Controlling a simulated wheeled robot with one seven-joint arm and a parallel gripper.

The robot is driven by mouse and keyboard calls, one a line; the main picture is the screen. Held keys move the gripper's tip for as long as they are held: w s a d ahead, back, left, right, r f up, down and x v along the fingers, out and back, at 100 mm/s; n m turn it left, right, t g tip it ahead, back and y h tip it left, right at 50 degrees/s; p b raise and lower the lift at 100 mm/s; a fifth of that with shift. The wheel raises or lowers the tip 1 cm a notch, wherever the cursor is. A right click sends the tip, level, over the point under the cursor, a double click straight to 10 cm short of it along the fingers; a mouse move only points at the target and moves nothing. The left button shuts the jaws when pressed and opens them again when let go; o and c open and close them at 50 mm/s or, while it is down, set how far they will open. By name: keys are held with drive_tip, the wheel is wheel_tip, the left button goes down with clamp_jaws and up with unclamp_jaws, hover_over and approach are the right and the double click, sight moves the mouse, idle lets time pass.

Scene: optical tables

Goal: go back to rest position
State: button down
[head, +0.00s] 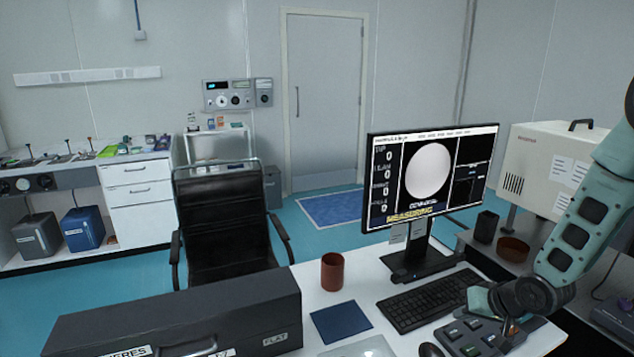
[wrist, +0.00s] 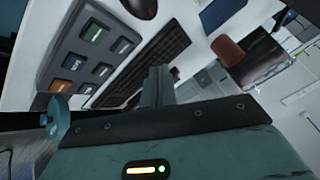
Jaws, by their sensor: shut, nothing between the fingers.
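My gripper (wrist: 158,84) shows in the wrist view with its fingers together and nothing between them. It is above the desk, over the keypad and keyboard side. In the head view my teal arm comes down at the right edge, and its lower end hangs beside the button box (head: 470,338). The fingertips are hard to make out there. The button box (wrist: 92,48) with several coloured buttons also shows in the wrist view, left of the fingers. The black keyboard (head: 428,300) lies just behind the box; it also shows in the wrist view (wrist: 150,62).
The monitor (head: 430,175) reads "MEASURING". A brown cup (head: 332,272), a blue mat (head: 341,321) and a black case (head: 180,315) are on the desk. An office chair (head: 226,225) stands behind it. A beige instrument (head: 545,170) stands near my arm at right.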

drive_tip(key=s+a+r+n+g+h, duration=0.1)
drive_tip(key=s+a+r+n+g, duration=0.1)
drive_tip(key=s+a+r, duration=0.4)
drive_tip(key=s+a+r+n+g, duration=0.1)
drive_tip(key=s+a+r+n, duration=0.3)
drive_tip(key=a, duration=0.5)
drive_tip(key=s+a+r+n+g, duration=0.1)
drive_tip(key=s+a+r, duration=0.2)
drive_tip(key=s, duration=0.7)
drive_tip(key=s+a+r+n+g+h, duration=0.1)
drive_tip(key=s+r, duration=0.4)
drive_tip(key=s, duration=0.5)
drive_tip(key=shift+a+r+n+g+h, duration=0.35)
drive_tip(key=shift+a+n+g, duration=0.45)
drive_tip(key=shift+a, duration=0.15)
